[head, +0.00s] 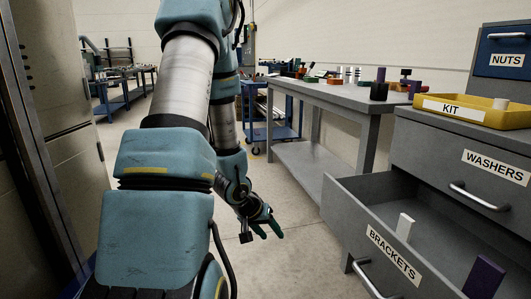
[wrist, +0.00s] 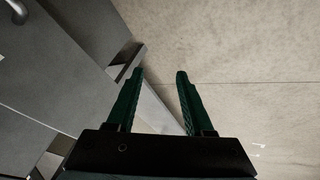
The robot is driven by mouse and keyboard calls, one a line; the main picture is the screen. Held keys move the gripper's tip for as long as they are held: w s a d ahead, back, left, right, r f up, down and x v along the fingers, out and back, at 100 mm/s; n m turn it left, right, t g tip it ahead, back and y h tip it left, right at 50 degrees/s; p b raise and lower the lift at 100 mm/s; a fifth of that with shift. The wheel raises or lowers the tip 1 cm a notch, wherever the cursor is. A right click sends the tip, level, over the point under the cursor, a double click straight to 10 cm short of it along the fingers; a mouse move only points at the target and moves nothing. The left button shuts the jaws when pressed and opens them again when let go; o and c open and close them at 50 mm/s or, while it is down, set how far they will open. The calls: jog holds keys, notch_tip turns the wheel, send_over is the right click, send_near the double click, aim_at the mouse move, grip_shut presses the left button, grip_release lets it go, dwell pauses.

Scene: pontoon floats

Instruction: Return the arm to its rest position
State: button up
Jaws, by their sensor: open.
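My gripper (head: 266,225) hangs low over the floor at the end of my blue arm, left of the open drawer in the head view. In the wrist view my gripper (wrist: 159,75) shows two green fingers spread apart with nothing between them. Beyond the fingers are the pale floor (wrist: 250,40) and a grey furniture edge. The fingers appear apart from the cabinet.
The BRACKETS drawer (head: 345,208) stands open at right, holding a white piece (head: 404,228) and a dark purple piece (head: 484,278). A yellow KIT tray (head: 470,113) sits on the cabinet. A grey workbench (head: 345,100) stands behind. Floor (head: 290,185) between is clear.

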jog(key=s+a+r+y, duration=0.3)
jog(key=a+r+y, duration=0.1)
jog(key=a+r, duration=0.35)
jog(key=s+r+n+g+p, duration=0.1)
jog(key=s+r+g, duration=0.1)
jog(key=s+r, duration=0.55)
notch_tip(320, 180, up, 22)
jog(key=p, duration=2.2)
jog(key=shift+s+a+f+p, duration=0.15)
jog(key=shift+a+f+p, duration=0.05)
jog(key=shift+a+p, duration=0.1)
